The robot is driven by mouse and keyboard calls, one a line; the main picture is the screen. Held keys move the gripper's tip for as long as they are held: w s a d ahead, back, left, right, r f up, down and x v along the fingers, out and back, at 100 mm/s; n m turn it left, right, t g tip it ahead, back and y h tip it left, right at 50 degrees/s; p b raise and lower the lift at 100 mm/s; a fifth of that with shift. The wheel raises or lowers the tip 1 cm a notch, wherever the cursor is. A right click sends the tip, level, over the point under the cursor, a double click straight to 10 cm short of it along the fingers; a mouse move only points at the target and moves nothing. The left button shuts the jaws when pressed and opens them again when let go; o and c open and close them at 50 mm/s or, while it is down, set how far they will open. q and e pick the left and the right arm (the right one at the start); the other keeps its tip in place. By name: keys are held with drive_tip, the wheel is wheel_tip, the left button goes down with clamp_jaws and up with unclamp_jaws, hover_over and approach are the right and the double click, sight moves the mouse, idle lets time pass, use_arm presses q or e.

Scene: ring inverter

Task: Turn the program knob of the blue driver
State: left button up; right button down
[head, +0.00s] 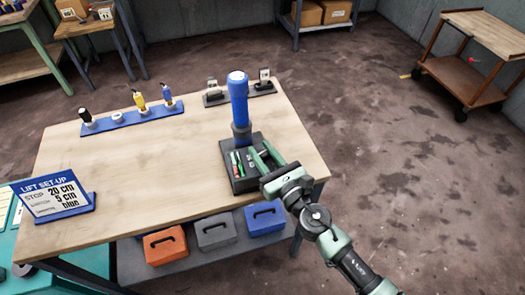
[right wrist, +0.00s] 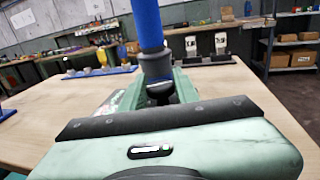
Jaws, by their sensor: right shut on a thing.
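The blue driver (head: 238,100) stands upright on a black base (head: 243,183) near the right edge of the table. Its dark lower part (right wrist: 157,66) shows below the blue body in the right wrist view. My right gripper (head: 260,153) is low beside the driver, with its green fingers on either side of that dark part in the right wrist view. It is shut on the driver's lower part. The program knob cannot be told apart from this dark section, and the fingers partly hide the contact. My left gripper is not in view.
A blue rack (head: 133,119) with several tools stands at the back left. A dark stand (head: 239,94) is behind the driver. A set-up sign (head: 55,197) stands at the front left. Several toolboxes sit under the table. The table's middle is clear.

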drive_tip(key=c, duration=1.1)
unclamp_jaws()
drive_tip(key=shift+c, duration=0.2)
drive_tip(key=b+v, duration=0.1)
drive_tip(key=v, duration=0.6)
drive_tip(key=shift+s+d, duration=0.15)
drive_tip(key=shift+s, duration=0.15)
drive_tip(key=shift+d, duration=0.1)
